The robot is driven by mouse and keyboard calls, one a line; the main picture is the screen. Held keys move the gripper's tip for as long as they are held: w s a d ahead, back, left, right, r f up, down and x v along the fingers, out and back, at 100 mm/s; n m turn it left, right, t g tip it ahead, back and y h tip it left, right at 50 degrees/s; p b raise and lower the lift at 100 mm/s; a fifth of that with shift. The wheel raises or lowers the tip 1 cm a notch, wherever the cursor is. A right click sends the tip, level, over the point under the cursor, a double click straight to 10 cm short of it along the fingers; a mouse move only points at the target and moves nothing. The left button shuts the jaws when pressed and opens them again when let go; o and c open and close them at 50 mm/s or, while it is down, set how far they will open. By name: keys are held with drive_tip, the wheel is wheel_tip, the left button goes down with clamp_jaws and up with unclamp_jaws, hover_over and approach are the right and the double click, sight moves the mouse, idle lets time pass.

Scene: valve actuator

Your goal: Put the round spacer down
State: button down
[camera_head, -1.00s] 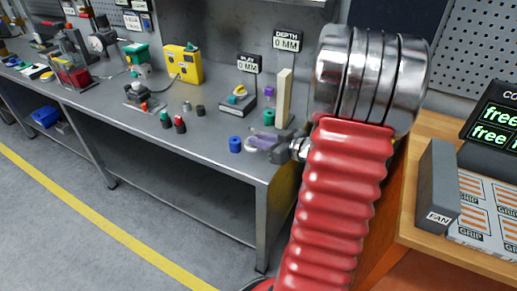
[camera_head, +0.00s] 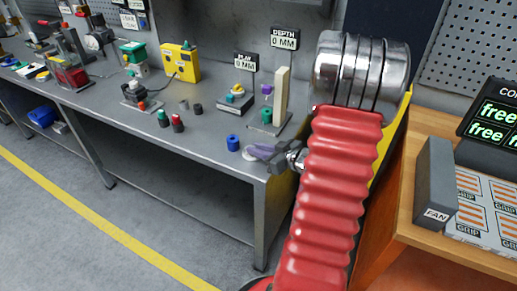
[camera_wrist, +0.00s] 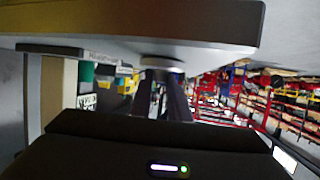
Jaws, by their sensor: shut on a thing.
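My gripper (camera_head: 268,155) is low over the front right corner of the bench. In the wrist view the fingers (camera_wrist: 163,82) are shut on a pale grey round piece, the round spacer (camera_wrist: 162,63). The spacer is seen edge-on, close against the grey bench surface (camera_wrist: 150,22), which fills the top of that view. I cannot tell whether it touches the bench. In the head view a pale purple-grey shape (camera_head: 258,151) shows at the fingertips, too small to tell spacer from fingers.
A blue ring (camera_head: 233,143) stands just left of my gripper. Behind it is the depth gauge (camera_head: 281,96) with a green piece (camera_head: 267,115) on its base. Green (camera_head: 163,118) and red (camera_head: 178,123) small parts stand farther left. The bench's front edge is close.

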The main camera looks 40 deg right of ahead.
drive_tip(key=c, duration=1.7)
unclamp_jaws()
drive_tip(key=shift+o, duration=0.2)
drive_tip(key=shift+s+r, duration=0.15)
drive_tip(key=shift+s, duration=0.1)
drive_tip(key=v, duration=1.1)
drive_tip(key=shift+s, duration=0.25)
drive_tip(key=shift+w+d+r, duration=0.1)
drive_tip(key=shift+w+r, duration=0.05)
